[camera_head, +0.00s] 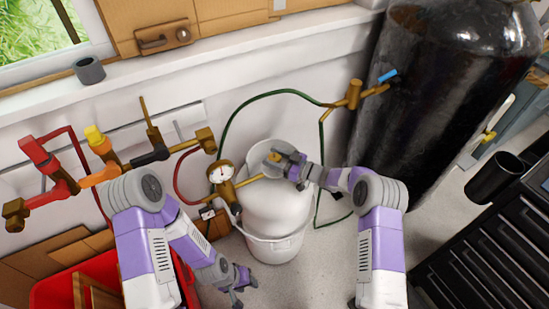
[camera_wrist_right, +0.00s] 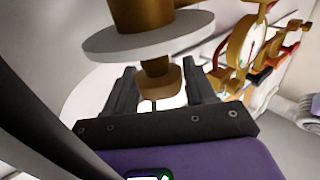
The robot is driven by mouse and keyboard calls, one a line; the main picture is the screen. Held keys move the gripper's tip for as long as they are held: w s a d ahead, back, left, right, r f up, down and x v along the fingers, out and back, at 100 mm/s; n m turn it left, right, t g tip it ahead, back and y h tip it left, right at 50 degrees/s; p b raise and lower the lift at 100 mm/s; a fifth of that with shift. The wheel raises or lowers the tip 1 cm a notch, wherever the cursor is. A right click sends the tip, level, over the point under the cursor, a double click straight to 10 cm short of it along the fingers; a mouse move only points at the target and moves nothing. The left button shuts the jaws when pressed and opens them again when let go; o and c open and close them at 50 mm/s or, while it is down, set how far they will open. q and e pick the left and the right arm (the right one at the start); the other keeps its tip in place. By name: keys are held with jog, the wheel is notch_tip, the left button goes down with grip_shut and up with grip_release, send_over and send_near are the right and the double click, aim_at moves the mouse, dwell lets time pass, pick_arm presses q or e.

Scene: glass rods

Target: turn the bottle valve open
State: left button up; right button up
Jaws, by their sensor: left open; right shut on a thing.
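The white bottle (camera_head: 280,212) stands upright on the floor in the middle of the head view. A brass valve fitting (camera_head: 275,157) is at its top, partly hidden by my right gripper (camera_head: 288,160). In the right wrist view a brass valve part (camera_wrist_right: 158,78) with a pale disc (camera_wrist_right: 150,38) sits between the fingers of the right gripper (camera_wrist_right: 162,90), which is shut on it. How far the valve is turned cannot be told. My left gripper (camera_head: 240,287) is open and empty, low beside the bottle's lower left side.
A round gauge (camera_head: 221,173) on brass piping is left of the bottle's top. A green hose (camera_head: 232,122) arches behind it to a brass fitting (camera_head: 354,95) by the large black tank (camera_head: 425,100). A red bin (camera_head: 48,292) is lower left; black drawers (camera_head: 490,250) stand right.

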aim_at(280, 160)
dwell(0.3)
jog(key=o, duration=0.9)
jog(key=shift+o, duration=0.2)
jog(key=p+v, duration=0.2)
jog(key=v, duration=0.5)
jog(key=shift+s+d, duration=0.15)
jog(key=shift+d, duration=0.1)
